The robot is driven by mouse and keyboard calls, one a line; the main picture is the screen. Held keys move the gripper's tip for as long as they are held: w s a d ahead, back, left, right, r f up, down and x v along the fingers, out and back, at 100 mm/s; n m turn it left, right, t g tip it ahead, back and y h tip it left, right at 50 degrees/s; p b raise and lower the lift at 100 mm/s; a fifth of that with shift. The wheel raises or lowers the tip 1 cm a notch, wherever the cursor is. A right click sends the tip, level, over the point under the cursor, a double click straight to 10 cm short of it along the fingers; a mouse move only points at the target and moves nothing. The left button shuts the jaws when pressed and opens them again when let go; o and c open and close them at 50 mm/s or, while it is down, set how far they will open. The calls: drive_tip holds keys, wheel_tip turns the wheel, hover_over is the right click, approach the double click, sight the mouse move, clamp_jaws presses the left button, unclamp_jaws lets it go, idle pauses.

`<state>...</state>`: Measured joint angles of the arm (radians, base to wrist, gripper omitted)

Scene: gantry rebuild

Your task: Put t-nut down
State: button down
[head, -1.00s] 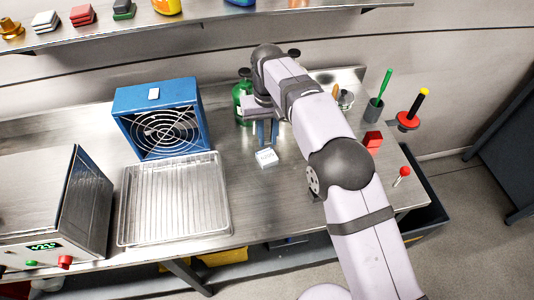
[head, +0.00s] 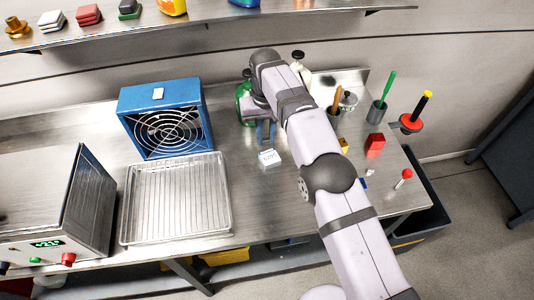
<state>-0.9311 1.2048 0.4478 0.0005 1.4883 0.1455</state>
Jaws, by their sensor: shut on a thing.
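A small white box with faint dark print (head: 270,158) sits on the bench just in front of the fingertips. I cannot tell whether the fingertips touch it.
A blue fan box (head: 160,118) and a wire rack tray (head: 225,215) are to the left. A green container (head: 243,92) stands behind my gripper.

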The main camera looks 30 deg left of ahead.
sight(266, 159)
drive_tip(key=shift+f+p, duration=1.35)
drive_tip(key=shift+f, duration=2.5)
drive_tip(key=shift+f, duration=0.15)
drive_tip(key=c, duration=1.6)
unclamp_jaws()
wheel_tip(266, 159, up, 11)
drive_tip(key=shift+b, duration=0.45)
drive_tip(key=shift+r+p, duration=0.35)
drive_tip(key=shift+r, duration=0.35)
